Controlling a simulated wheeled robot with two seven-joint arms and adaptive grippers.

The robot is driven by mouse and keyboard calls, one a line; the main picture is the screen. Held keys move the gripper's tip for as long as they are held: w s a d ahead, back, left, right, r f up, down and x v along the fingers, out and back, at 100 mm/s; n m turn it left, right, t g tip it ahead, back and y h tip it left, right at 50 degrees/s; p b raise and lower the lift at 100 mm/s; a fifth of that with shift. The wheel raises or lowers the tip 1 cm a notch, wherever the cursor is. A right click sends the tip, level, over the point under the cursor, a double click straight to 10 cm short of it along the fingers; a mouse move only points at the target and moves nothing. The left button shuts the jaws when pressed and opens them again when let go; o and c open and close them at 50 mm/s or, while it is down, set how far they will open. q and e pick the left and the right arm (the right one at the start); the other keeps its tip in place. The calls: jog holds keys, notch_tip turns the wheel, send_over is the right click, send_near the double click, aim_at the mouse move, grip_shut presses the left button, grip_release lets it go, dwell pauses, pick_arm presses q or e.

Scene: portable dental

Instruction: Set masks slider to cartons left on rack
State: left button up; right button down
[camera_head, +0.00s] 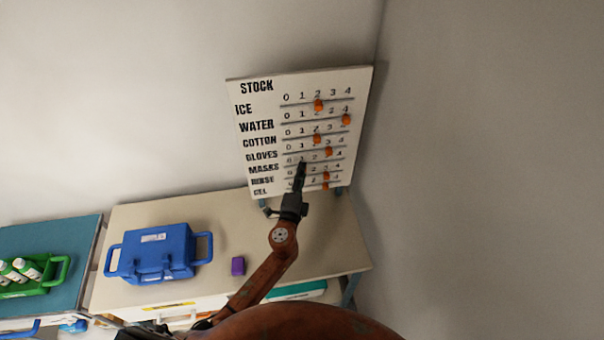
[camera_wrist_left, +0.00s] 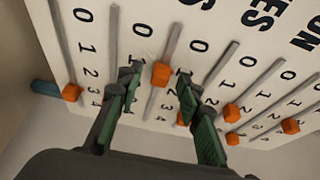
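The white stock board (camera_head: 262,120) stands upright at the back of the table, with rows of labelled slots numbered 0 to 4 and orange sliders. My left gripper (camera_head: 301,166) is at its lower rows and hides the masks slider in the head view. In the left wrist view, the gripper (camera_wrist_left: 159,78) is open, with its fingers on either side of the orange masks slider (camera_wrist_left: 161,74) and gaps visible. That slider appears near 1. The gloves slider (camera_wrist_left: 184,118) is partly behind the right-hand finger. I cannot make out a rack of cartons. My right gripper is not in view.
A blue case (camera_head: 160,252) and a small purple block (camera_head: 238,266) rest on the beige table (camera_head: 330,240). A teal-and-white item (camera_head: 297,290) shows below its front edge. A green crate (camera_head: 50,276) with bottles stands at left. Walls enclose the back and right.

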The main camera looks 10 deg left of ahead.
pick_arm(q)
jog(key=s, duration=1.1)
jog(key=shift+s+d, duration=0.25)
jog(key=shift+s, duration=0.1)
